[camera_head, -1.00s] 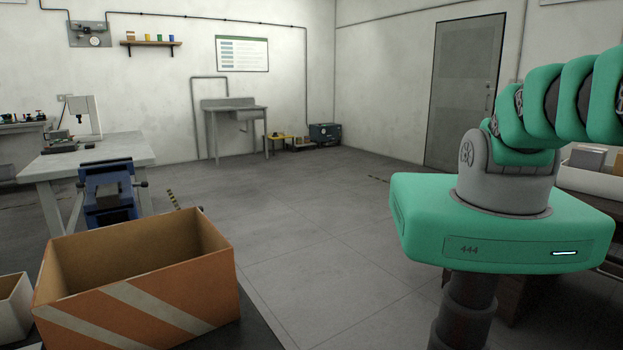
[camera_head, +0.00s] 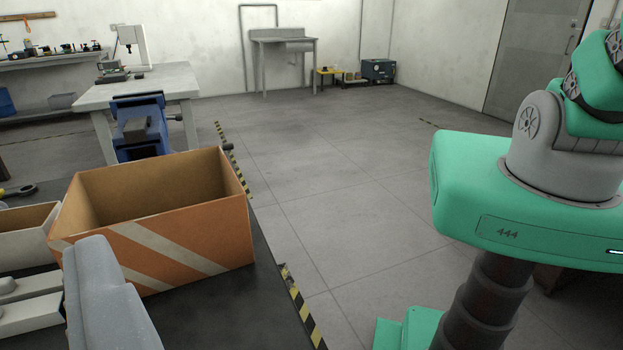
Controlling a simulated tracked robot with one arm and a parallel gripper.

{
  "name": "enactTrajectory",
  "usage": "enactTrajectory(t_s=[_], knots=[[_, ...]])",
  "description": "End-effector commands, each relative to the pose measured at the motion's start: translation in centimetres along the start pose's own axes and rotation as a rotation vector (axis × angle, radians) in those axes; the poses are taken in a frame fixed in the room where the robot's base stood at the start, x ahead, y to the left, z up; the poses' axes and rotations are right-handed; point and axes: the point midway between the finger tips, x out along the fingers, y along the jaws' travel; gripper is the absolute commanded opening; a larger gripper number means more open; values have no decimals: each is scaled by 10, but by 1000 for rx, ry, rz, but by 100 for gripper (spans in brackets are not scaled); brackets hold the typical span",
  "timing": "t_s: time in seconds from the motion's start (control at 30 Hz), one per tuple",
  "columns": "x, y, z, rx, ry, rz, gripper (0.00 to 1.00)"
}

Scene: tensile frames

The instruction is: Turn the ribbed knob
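I cannot make out a ribbed knob in the view. A small dark blue-grey box (camera_head: 377,69) by the far wall has small details on its front, too small to tell. My gripper is not in view. My own green body and arm links fill the right side of the view.
An open orange box with white stripes (camera_head: 200,236) stands on a dark bench (camera_head: 262,290), beside a white bin (camera_head: 22,244). A grey shape (camera_head: 105,300) rises at the lower left. A blue vise (camera_head: 140,128) is by a light table (camera_head: 178,82). The middle floor is clear.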

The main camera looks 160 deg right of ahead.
Motion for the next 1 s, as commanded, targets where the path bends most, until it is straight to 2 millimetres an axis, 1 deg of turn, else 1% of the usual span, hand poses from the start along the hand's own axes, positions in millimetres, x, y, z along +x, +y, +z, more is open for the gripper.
enactTrajectory(t_s=[0.1,0.6,0.8,1.0], knots=[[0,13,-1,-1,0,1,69],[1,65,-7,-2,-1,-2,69],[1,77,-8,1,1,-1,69],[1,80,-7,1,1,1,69]])
